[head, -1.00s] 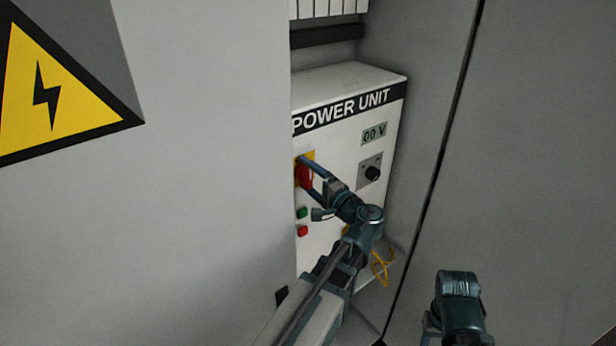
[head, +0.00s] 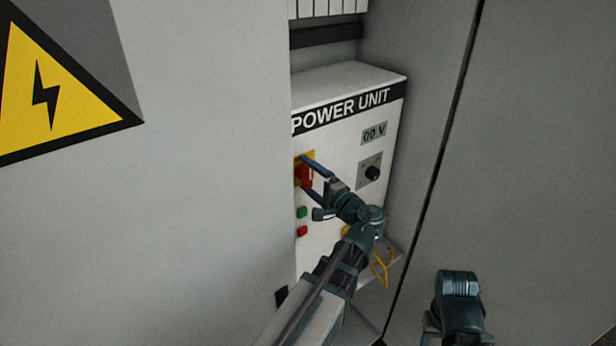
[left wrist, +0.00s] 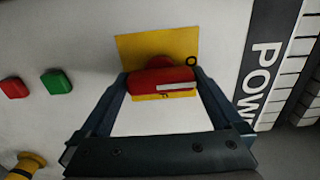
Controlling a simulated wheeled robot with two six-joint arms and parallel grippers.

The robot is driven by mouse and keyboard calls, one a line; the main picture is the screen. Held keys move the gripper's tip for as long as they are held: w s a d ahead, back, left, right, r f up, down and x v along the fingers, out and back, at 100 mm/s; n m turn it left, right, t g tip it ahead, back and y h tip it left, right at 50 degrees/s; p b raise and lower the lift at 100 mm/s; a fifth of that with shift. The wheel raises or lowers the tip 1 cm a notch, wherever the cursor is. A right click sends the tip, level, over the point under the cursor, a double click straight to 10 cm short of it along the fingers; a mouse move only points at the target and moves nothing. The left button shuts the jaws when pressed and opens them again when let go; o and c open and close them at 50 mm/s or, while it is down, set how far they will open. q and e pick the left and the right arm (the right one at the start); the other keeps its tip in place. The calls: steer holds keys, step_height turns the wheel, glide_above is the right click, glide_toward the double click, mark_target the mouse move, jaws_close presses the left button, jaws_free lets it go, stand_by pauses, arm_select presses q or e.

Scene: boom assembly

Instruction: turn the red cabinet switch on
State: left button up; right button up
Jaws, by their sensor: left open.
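The red switch handle (head: 303,175) sits on a yellow plate at the left edge of the white power unit. In the left wrist view the red handle (left wrist: 150,83) is a bar with a white mark, on the yellow plate (left wrist: 140,48) with an "O" and a partly hidden "F" lettered on it. My left gripper (head: 304,171) is open, with one finger at each end of the handle. I cannot tell whether the fingers touch it. My right gripper is not in view; only a dark part of my right arm shows at the lower right.
The power unit (head: 345,150) stands in an open cabinet, its display (head: 374,133) reading "00 V". A black knob (head: 373,173), green button (head: 302,212) and red button (head: 302,231) are on its face. The grey panel (head: 210,190) at left closely borders the switch.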

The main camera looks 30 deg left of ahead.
arm_select(q)
steer(key=v, duration=1.3)
steer(key=shift+d, duration=0.25)
steer(key=shift+s, duration=0.1)
steer(key=s+d+f+g+h+b, duration=0.2)
steer(key=d+f+h+b, duration=0.3)
steer(key=f, duration=0.8)
steer(key=s+f+g+h+b, duration=0.25)
steer(key=f+b, duration=0.35)
steer(key=f, duration=0.7)
steer(key=s+d+f+g+h+b, duration=0.1)
steer(key=s+d+f+h+b, duration=0.2)
steer(key=d+f, duration=0.3)
steer(key=s+d+f+g+h+b, duration=0.1)
steer(key=s+d+f+h+b, duration=0.3)
steer(key=d+f, duration=0.3)
steer(key=shift+f+n+h, duration=0.4)
steer(key=shift+f+h, duration=0.05)
steer(key=shift+s+g, duration=0.15)
steer(key=shift+g, duration=0.1)
